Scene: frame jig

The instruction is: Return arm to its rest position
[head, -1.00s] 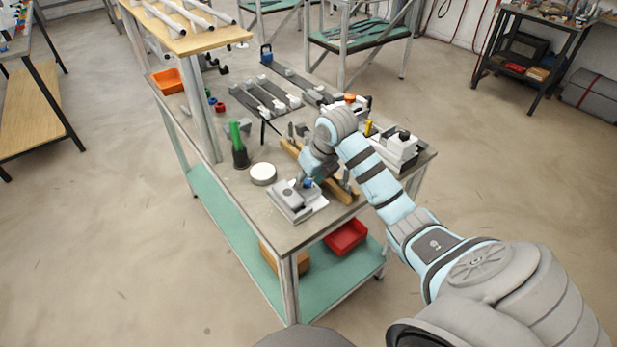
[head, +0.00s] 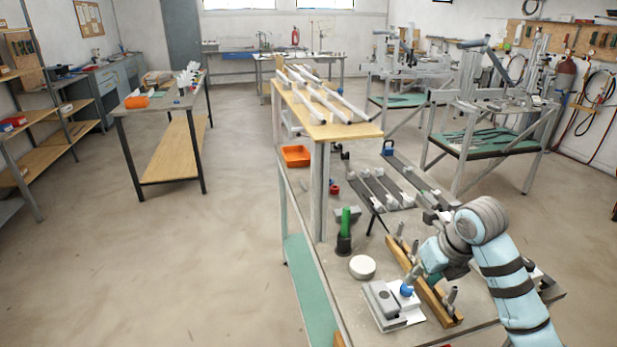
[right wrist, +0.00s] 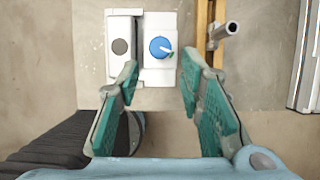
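My right arm (head: 505,275) comes in from the lower right in the head view and bends down over the workbench (head: 345,285). In the right wrist view the two teal fingers of my right gripper (right wrist: 160,100) are spread wide apart with nothing between them. A grey and white device with a blue knob (right wrist: 162,47) lies just beyond the fingertips. The same device (head: 382,300) shows on the bench's near part in the head view, beside the gripper, whose fingers are mostly hidden there. My left gripper does not show.
A wooden rail with metal pins (head: 430,298) lies beside the device. A white round lid (head: 362,267), a green-handled tool (head: 345,230) and an orange bin (head: 296,156) are also on the bench. A raised wooden shelf with tubes (head: 345,131) stands at the back. The floor at left is clear.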

